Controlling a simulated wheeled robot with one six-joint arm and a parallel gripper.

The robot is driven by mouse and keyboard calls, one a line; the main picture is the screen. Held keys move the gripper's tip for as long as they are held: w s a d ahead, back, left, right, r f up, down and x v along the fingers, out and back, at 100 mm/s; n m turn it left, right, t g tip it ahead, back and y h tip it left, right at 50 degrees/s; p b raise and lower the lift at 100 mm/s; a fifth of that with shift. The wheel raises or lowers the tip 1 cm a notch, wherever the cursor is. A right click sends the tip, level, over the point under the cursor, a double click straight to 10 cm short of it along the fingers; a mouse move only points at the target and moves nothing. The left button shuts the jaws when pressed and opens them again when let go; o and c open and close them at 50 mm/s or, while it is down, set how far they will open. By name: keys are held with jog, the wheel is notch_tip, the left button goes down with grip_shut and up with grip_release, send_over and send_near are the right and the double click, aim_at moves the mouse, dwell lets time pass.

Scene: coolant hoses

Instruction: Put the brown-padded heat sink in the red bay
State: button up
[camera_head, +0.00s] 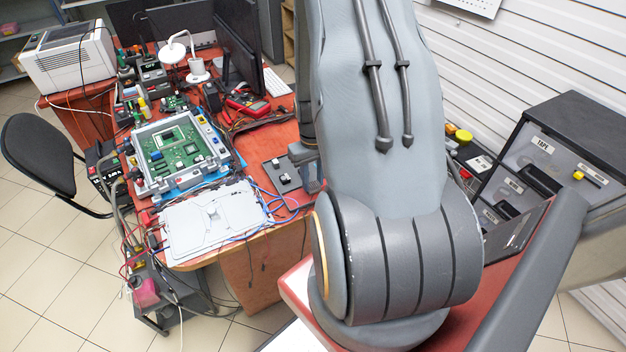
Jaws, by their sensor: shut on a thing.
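My arm fills the middle of the view and hides much of what lies behind it. Part of my gripper (308,172) shows at its left edge, low over the right end of the red-brown workbench (262,222). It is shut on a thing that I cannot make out. A dark grey plate (271,162) with small black and white parts lies on the bench just left of my gripper. I cannot pick out the brown-padded heat sink or a red bay in this view.
A green circuit board (178,148) sits in a grey frame on the bench, behind a flat silver panel (212,217). Cables, hoses and a red meter (248,104) lie around them. A black chair (38,150) stands left. A labelled grey cabinet (540,150) stands right.

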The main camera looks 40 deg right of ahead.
jog(key=shift+f, duration=0.4)
jog(key=shift+f, duration=0.15)
jog(key=o, duration=1)
jog(key=shift+o, duration=0.2)
notch_tip(320, 180, up, 12)
jog(key=b, duration=0.3)
jog(key=s+a+r+n, duration=0.1)
jog(key=a+r, duration=0.3)
jog(key=a, duration=0.8)
jog(key=s+a+r+n+t, duration=0.1)
jog(key=a+r, duration=0.3)
jog(key=a, duration=0.8)
jog(key=shift+s+a+r+n+t, duration=0.25)
jog(key=shift+a+r+n+t, duration=0.05)
jog(key=shift+r, duration=0.1)
